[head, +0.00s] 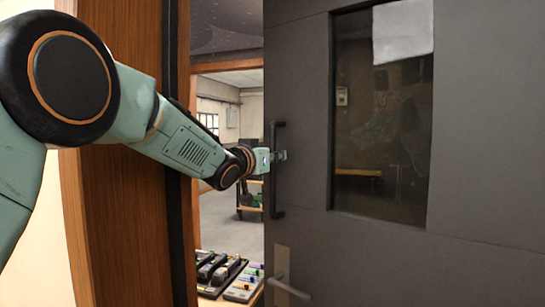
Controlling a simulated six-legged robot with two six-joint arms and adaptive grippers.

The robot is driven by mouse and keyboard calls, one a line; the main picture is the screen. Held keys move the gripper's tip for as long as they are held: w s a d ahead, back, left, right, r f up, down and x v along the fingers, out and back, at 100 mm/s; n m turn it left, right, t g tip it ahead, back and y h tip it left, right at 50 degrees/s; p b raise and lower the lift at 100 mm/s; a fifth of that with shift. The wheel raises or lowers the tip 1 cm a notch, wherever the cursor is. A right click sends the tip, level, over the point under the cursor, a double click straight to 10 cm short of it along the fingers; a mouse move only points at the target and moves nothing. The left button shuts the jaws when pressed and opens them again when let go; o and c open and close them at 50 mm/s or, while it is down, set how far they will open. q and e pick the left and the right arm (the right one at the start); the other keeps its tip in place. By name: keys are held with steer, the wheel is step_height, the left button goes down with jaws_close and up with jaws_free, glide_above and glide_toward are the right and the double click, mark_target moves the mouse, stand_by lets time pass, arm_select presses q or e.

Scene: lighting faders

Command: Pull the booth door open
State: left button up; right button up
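The booth door (480,150) is a dark grey panel with a tall window, filling the right of the head view. It stands ajar, with a gap between its left edge and the wooden frame. A black vertical pull handle (277,195) runs along that edge, and a lever handle (288,287) sits below it. My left arm reaches across from the left. My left gripper (278,156) is at the upper part of the pull handle, with its fingers around the bar and seemingly shut on it. The bar partly hides the fingers. My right gripper is out of view.
The wooden door frame (125,220) stands close behind my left arm. Through the gap are a table with a fader console (243,284) and coloured items, and a dark cart (250,185) farther back.

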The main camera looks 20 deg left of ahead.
arm_select(q)
steer(key=shift+w, duration=0.1)
jaws_close()
steer(key=shift+a+f, duration=0.1)
stand_by(0.3)
